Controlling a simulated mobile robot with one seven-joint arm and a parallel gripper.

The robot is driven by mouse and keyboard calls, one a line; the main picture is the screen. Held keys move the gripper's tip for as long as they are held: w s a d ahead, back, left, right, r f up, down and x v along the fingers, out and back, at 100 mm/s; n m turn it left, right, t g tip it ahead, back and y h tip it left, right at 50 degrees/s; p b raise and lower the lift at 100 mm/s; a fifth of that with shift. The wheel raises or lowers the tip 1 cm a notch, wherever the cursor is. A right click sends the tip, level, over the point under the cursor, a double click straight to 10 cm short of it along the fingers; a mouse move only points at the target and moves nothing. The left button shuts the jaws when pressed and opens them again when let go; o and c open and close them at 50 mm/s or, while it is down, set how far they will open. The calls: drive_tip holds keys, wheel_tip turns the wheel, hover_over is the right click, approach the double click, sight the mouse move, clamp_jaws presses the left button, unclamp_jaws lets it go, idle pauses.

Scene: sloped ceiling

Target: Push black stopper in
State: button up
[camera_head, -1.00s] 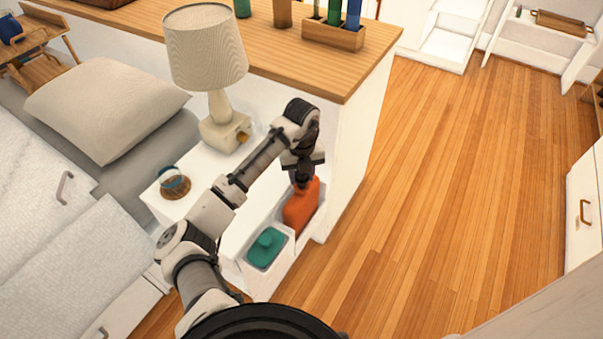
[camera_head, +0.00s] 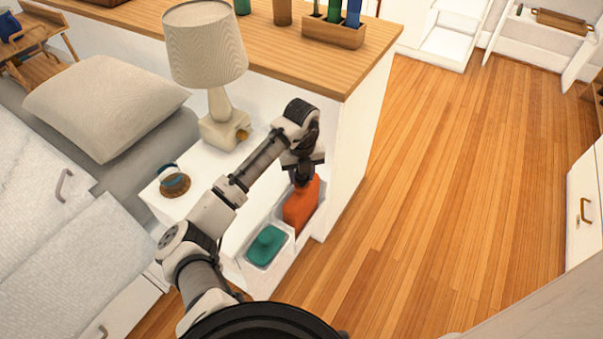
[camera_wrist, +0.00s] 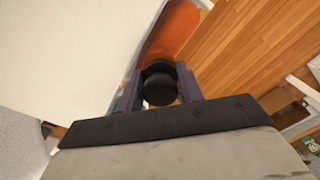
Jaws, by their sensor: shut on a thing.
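The black stopper (camera_wrist: 159,85) is at the top of an orange bottle (camera_head: 301,205). The bottle stands in a bin at the side of the white bedside unit. Its orange body also shows in the wrist view (camera_wrist: 172,32), just beyond the stopper. My gripper (camera_wrist: 160,78) is shut on the stopper, one purple finger on each side. In the head view my gripper (camera_head: 302,178) points down at the bottle's top and hides the stopper. How deep the stopper sits in the neck is hidden.
A clear bin (camera_head: 283,254) holds a teal container (camera_head: 266,244) in front of the bottle. A lamp (camera_head: 206,50) and a small teal-and-brown object (camera_head: 174,182) stand on the white surface (camera_head: 203,180). The wooden floor (camera_head: 440,200) to the right is clear.

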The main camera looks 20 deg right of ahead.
drive_tip(key=shift+f, duration=0.5)
idle(0.5)
drive_tip(key=o, duration=1)
drive_tip(key=shift+o, duration=0.2)
drive_tip(key=shift+c, duration=0.2)
drive_tip(key=o, duration=0.5)
drive_tip(key=shift+s, duration=0.1)
drive_tip(key=shift+c, duration=0.2)
drive_tip(key=shift+f, duration=0.1)
